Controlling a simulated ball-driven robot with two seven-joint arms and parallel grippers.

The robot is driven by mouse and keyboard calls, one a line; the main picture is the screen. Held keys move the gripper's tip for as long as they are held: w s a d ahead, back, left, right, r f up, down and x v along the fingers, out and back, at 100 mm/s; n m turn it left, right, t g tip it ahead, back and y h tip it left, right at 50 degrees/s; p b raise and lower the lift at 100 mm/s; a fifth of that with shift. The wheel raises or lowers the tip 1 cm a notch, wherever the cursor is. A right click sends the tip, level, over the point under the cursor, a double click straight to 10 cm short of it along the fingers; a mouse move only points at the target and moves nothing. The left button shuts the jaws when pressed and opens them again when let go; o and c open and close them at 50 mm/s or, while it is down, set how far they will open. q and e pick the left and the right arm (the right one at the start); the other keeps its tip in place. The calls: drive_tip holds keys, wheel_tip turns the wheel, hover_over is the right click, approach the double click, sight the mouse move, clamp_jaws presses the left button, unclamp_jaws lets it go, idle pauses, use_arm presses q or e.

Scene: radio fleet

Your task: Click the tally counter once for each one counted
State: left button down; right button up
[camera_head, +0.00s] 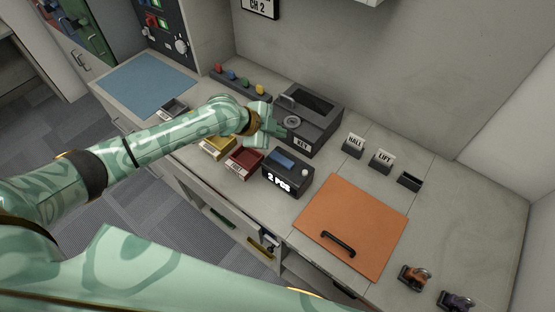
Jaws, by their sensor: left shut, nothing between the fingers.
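A small dark box (284,181) with a blue top patch, a pale round knob and a front reading "2 PCS" stands mid-counter; I cannot tell for sure whether it is the tally counter. My left gripper (281,131) is shut and empty. In the picture it is just above and left of that box, beside a larger dark unit (322,118) with a round dial and an open recess. I cannot tell whether its fingertips touch the unit. My right gripper is out of view.
A yellow bin (217,148), a red bin (244,163) and a grey bin (174,108) line the front edge. Cards "HALL" (354,143) and "LIFT" (384,158) stand right. An orange panel (365,220) with a black handle lies there. A blue mat (147,82) lies left.

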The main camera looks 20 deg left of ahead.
sight(278, 160)
use_arm(q)
drive_tip(key=shift+s+d, duration=0.15)
wheel_tip(278, 160, down, 8)
drive_tip(key=b, duration=0.7)
drive_tip(key=shift+f+b, duration=0.4)
drive_tip(key=shift+b, duration=0.1)
idle(1.4)
drive_tip(key=shift+f, duration=0.4)
drive_tip(key=shift+f+b, duration=0.5)
drive_tip(key=shift+b, duration=0.15)
idle(0.5)
drive_tip(key=shift+r, duration=0.1)
drive_tip(key=shift+r+p, duration=0.85)
